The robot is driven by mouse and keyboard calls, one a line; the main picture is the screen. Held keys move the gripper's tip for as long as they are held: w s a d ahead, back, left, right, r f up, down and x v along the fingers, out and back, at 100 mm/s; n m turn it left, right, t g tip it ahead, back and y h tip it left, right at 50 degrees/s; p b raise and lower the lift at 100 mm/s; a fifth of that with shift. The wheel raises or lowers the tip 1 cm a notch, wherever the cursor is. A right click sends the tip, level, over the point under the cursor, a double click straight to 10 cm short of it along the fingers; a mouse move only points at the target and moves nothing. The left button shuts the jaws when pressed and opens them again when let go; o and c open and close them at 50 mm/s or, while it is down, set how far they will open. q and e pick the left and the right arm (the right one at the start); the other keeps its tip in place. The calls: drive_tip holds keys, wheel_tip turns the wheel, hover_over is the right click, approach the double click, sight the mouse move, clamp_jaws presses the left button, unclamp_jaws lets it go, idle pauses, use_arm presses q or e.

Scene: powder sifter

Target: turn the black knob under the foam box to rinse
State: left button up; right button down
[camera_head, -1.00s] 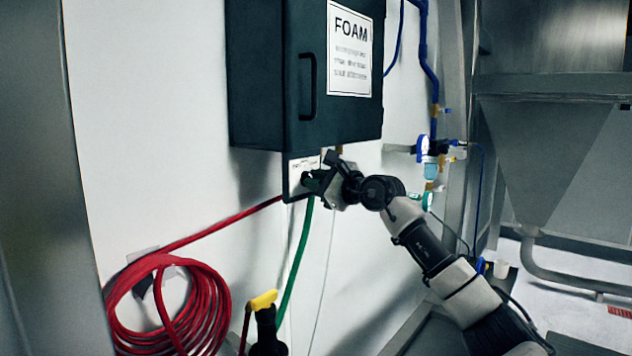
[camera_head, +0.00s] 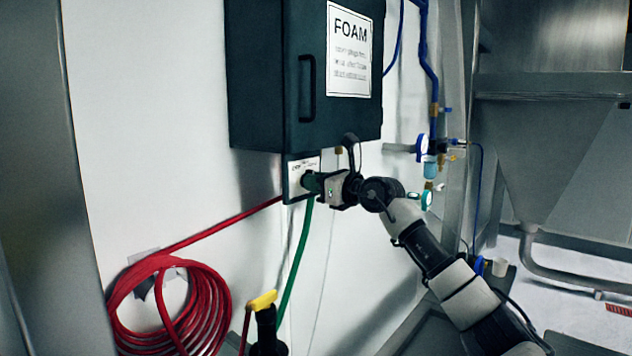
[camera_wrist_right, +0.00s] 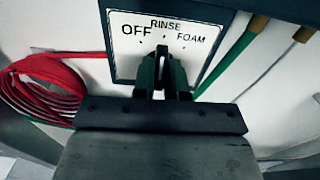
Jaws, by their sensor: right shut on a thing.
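The dark FOAM box (camera_head: 262,85) hangs on the white wall. Below it is a small white dial plate (camera_head: 297,168), partly hidden by my right gripper (camera_head: 313,183). In the right wrist view the plate (camera_wrist_right: 126,66) reads OFF at left, RINSE at top and FOAM at right. My right gripper (camera_wrist_right: 163,65) is shut on the black knob (camera_wrist_right: 162,52) at the plate's centre. The fingers hide most of the knob; they lie just below the RINSE word, and the knob's exact pointing cannot be told. My left gripper is not in view.
A red hose coil (camera_head: 165,310) hangs at lower left, its hose running up to the plate. A green hose (camera_head: 296,255) drops below the gripper. A black fitting with a yellow handle (camera_head: 263,300) stands below. Blue pipes and gauges (camera_head: 431,150) are at right.

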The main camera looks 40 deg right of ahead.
drive_tip(key=shift+m, duration=0.3)
drive_tip(key=c, duration=1.2)
unclamp_jaws()
drive_tip(key=shift+o, duration=0.2)
drive_tip(key=b+v, duration=0.5)
drive_tip(key=v, duration=0.5)
drive_tip(key=shift+s+b, duration=0.3)
drive_tip(key=shift+s, duration=0.1)
drive_tip(key=shift+f, duration=0.1)
